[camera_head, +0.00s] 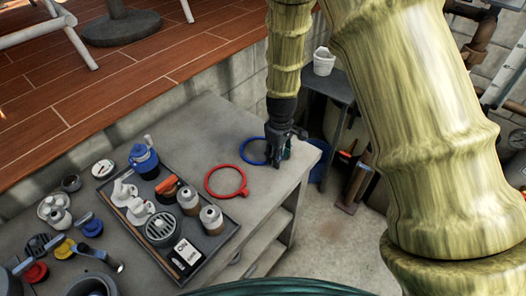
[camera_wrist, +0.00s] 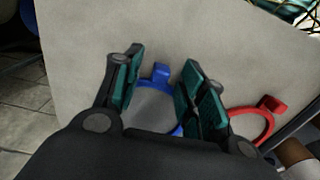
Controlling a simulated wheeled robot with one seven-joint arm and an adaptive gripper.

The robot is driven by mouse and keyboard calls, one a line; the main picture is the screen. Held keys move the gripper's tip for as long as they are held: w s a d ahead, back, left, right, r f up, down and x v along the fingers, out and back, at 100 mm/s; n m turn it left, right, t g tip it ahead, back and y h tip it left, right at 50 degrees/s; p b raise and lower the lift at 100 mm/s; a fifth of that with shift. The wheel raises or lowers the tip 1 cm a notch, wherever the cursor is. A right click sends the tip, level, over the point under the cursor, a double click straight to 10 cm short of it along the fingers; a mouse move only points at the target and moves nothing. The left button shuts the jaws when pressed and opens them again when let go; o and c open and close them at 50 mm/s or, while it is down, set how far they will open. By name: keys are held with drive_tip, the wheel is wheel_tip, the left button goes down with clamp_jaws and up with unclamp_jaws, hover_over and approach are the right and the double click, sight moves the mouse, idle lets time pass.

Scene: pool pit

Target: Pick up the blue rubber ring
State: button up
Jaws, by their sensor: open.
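The blue rubber ring (camera_head: 252,150) lies flat on the grey bench top in the head view, just left of my gripper (camera_head: 282,155). In the wrist view the blue ring (camera_wrist: 161,73) shows its tab between the two fingers, and part of its loop is hidden behind my gripper. My gripper (camera_wrist: 157,88) is open, with green pads on both sides of the tab. Nothing is held. I cannot tell how high the fingertips are above the bench.
A red ring (camera_head: 226,182) lies left of the blue one; it also shows in the wrist view (camera_wrist: 268,105). A dark tray (camera_head: 215,245) holds bottles, valves and a blue-topped fitting. The bench (camera_head: 205,125) is bare behind the rings. Its edge is close on the right.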

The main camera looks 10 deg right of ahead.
drive_tip(key=shift+c, duration=0.5)
clamp_jaws()
drive_tip(key=shift+r, duration=0.15)
wheel_tip(320, 180, up, 2)
drive_tip(key=shift+b, duration=0.7)
drive_tip(key=s+a+r+b, duration=0.1)
drive_tip(key=s+a+b, duration=0.1)
drive_tip(key=s, duration=0.5)
drive_tip(key=s+a+r+b, duration=0.1)
drive_tip(key=s+a+b, duration=0.1)
drive_tip(key=s, duration=0.6)
drive_tip(key=shift+s+a+r+b, duration=0.2)
drive_tip(key=shift+r+b, duration=0.1)
drive_tip(key=shift+r, duration=0.05)
